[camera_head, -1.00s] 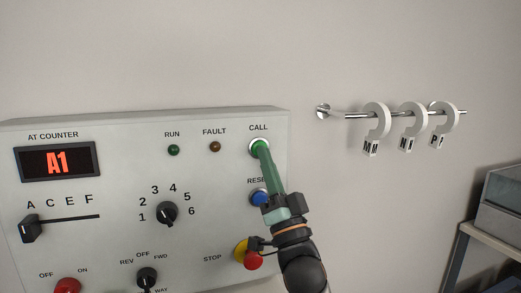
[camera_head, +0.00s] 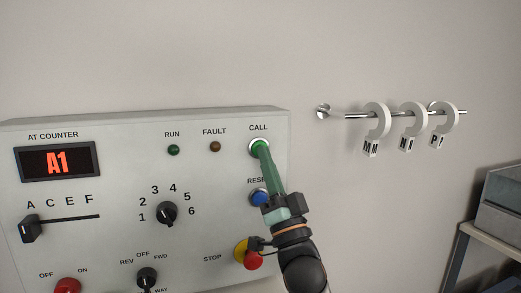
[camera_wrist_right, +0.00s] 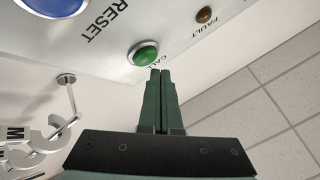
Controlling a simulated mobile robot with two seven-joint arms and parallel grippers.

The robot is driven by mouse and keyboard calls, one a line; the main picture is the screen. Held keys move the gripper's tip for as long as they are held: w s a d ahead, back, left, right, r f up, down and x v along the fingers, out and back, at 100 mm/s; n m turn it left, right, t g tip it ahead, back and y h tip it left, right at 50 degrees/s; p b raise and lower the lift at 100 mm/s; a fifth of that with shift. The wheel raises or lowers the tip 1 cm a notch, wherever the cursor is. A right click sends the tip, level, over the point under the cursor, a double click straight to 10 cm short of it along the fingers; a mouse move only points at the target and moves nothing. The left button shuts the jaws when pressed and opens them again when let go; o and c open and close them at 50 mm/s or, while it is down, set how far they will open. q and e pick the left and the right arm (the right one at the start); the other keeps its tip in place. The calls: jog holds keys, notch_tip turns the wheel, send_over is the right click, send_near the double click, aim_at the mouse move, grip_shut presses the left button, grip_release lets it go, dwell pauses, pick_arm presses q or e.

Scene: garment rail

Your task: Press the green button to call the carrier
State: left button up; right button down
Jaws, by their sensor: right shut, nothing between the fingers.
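The green CALL button (camera_head: 255,146) sits in a metal ring at the upper right of the grey control panel (camera_head: 220,240). My right gripper (camera_head: 261,148) is shut and empty, and its green fingertips cover part of the button in the head view. In the right wrist view the green button (camera_wrist_right: 145,55) shows just beyond the tips of my closed fingers (camera_wrist_right: 160,75). I cannot tell whether the tips touch it. My left gripper is not in view.
The blue RESET button (camera_head: 258,197) and the red STOP button (camera_head: 254,260) are below CALL, close to my right arm. A wall rail (camera_head: 350,115) with several white lettered hooks (camera_head: 376,122) is to the right. A grey shelf with a bin (camera_head: 500,205) stands at far right.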

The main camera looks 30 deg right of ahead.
jog(key=shift+w+d, duration=0.1)
jog(key=shift+w, duration=0.3)
